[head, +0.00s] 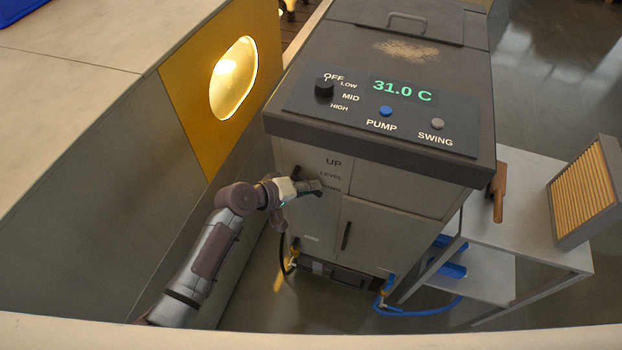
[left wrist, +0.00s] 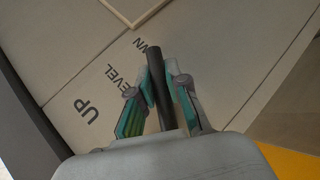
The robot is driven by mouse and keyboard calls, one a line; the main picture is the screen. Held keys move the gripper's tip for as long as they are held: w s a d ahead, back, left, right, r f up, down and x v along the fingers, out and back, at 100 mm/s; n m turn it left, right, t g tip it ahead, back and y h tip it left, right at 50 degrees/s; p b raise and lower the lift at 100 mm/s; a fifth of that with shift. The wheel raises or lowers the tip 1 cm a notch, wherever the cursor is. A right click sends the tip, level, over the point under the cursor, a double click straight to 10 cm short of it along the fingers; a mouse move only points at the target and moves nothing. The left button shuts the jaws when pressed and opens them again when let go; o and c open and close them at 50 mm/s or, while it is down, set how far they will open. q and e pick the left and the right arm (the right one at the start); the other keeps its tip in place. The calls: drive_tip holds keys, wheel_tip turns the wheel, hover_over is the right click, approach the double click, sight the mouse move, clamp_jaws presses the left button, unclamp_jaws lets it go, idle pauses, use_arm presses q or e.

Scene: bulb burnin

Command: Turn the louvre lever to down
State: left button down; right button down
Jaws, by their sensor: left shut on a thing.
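The louvre lever is a dark bar (left wrist: 160,85) in the left wrist view, on the pale front panel beside the printed words UP, LEVEL and DOWN. Its far end is close to the word DOWN, which is partly covered. In the head view the same words show on the cooler's front (head: 375,208), where the gripper largely hides the lever. My left gripper (head: 309,188) is at this label. In the left wrist view its teal-padded fingers (left wrist: 163,92) are shut on the lever, one on each side. My right gripper is not in view.
The cooler's top panel has a black knob (head: 324,88), a display reading 31.0 C, a blue PUMP button (head: 386,111) and a grey SWING button (head: 437,124). A yellow wall with a lit window (head: 234,78) stands close on the left. A white cart (head: 540,215) stands right.

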use_arm(q)
drive_tip(key=shift+a+f+m+y+p, duration=0.15)
drive_tip(key=shift+m+y+p, duration=0.15)
drive_tip(key=shift+y+p, duration=0.25)
drive_tip(key=shift+f, duration=0.1)
drive_tip(key=c, duration=1.1)
unclamp_jaws()
drive_tip(key=shift+c, duration=0.2)
drive_tip(key=shift+a, duration=0.2)
drive_tip(key=v, duration=1.1)
drive_tip(key=shift+s+r, duration=0.2)
drive_tip(key=shift+s, duration=0.1)
drive_tip(key=shift+a+f, duration=0.1)
drive_tip(key=shift+a, duration=0.05)
